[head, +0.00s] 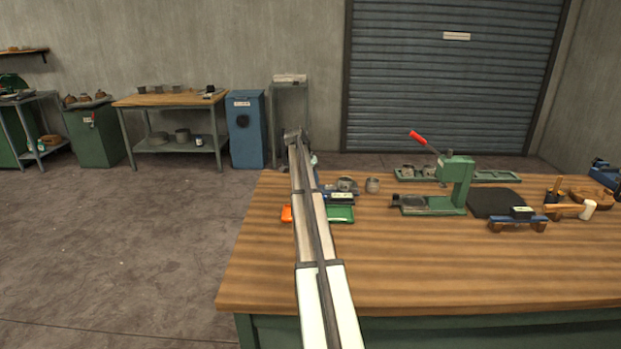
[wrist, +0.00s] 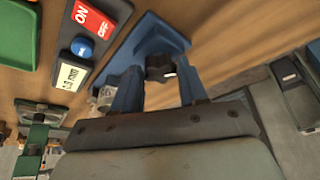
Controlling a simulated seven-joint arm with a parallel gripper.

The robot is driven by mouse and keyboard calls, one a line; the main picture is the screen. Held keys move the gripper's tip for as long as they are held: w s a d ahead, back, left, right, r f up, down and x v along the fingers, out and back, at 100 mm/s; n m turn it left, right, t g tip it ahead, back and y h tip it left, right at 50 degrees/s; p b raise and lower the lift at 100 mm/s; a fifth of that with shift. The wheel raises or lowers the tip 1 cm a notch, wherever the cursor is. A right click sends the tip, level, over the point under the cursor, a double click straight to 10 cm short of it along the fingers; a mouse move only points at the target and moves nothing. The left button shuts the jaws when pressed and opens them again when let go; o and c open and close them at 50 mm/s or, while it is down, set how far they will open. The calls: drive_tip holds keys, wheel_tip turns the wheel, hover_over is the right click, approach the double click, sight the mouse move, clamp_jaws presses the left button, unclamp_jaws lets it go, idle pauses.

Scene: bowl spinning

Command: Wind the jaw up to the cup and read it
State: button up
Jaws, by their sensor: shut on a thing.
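In the wrist view, the fingers of my gripper (wrist: 160,80) are shut on a black lobed knob (wrist: 158,66). The knob sits by a blue block (wrist: 150,35) of the gauge. Left of it is the gauge's dark panel with a pale display (wrist: 70,78), reading in mm; its digits are too small to be sure of. A grey metal cup (wrist: 104,96) shows partly beside the left finger. In the head view, the cup (head: 346,183) sits at the gauge, whose display (head: 341,197) is unreadable there. My arm hides the gripper and knob. Whether the jaw touches the cup cannot be seen.
The panel has a red ON/OFF switch (wrist: 91,17) and a blue button (wrist: 81,47). A green tray (head: 341,214) and an orange item (head: 286,213) lie in front. Another cup (head: 372,185) and a green press (head: 452,190) stand right. The front tabletop is clear.

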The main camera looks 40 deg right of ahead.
drive_tip(key=m, duration=0.1)
drive_tip(key=m+g, duration=0.1)
drive_tip(key=m, duration=0.3)
drive_tip(key=shift+w+g, duration=0.3)
drive_tip(key=shift+g, duration=0.1)
idle(0.3)
drive_tip(key=o, duration=1.1)
drive_tip(key=shift+c, duration=0.2)
drive_tip(key=v, duration=1.3)
drive_tip(key=shift+r, duration=0.4)
drive_tip(key=shift+w+d, duration=0.15)
